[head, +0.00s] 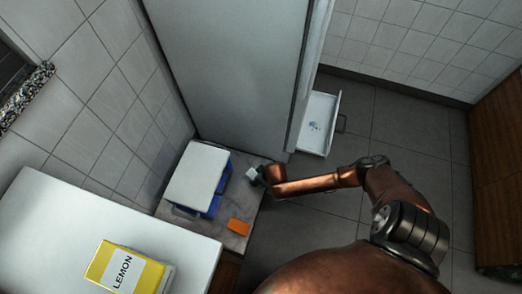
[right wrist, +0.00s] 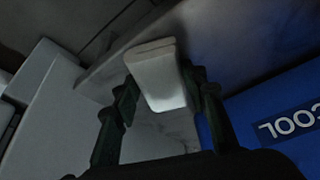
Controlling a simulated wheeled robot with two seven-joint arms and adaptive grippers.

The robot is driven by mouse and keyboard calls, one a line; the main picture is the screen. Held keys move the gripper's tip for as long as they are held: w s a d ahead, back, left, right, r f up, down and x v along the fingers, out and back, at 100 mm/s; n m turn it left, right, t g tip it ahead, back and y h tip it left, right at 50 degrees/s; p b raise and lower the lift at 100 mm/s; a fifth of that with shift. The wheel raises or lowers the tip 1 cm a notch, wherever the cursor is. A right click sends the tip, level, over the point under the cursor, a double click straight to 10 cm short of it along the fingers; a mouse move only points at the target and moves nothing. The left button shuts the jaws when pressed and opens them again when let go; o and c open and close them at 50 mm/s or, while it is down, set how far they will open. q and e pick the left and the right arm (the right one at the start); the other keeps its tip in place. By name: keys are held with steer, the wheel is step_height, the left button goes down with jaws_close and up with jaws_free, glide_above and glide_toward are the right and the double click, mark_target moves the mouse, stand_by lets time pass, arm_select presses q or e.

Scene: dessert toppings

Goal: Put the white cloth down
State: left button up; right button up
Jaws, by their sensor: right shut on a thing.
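The white cloth (right wrist: 160,78) looks like a small folded block in the right wrist view. It sits between the two fingers of my right gripper (right wrist: 165,88), which is shut on it. In the head view my right gripper (head: 257,177) is over the right edge of the low stone-topped counter (head: 229,240), right of the blue cooler. The cloth (head: 251,174) shows there as a small pale patch at the fingertips. I cannot tell whether it touches the counter. My left gripper is not in view.
A blue cooler (head: 214,206) with a white lid (head: 198,172) fills much of the counter. An orange item (head: 238,227) lies at its front right. A yellow lemon box (head: 124,270) is on the white surface (head: 60,215) at left. An open white drawer (head: 318,125) is behind.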

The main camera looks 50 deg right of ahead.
steer(key=shift+f, duration=0.1)
steer(key=shift+f, duration=0.2)
steer(key=o, duration=0.7)
steer(key=shift+c, duration=0.2)
steer(key=o, duration=0.4)
steer(key=shift+f, duration=0.1)
steer(key=shift+c, duration=0.2)
steer(key=shift+s, duration=0.1)
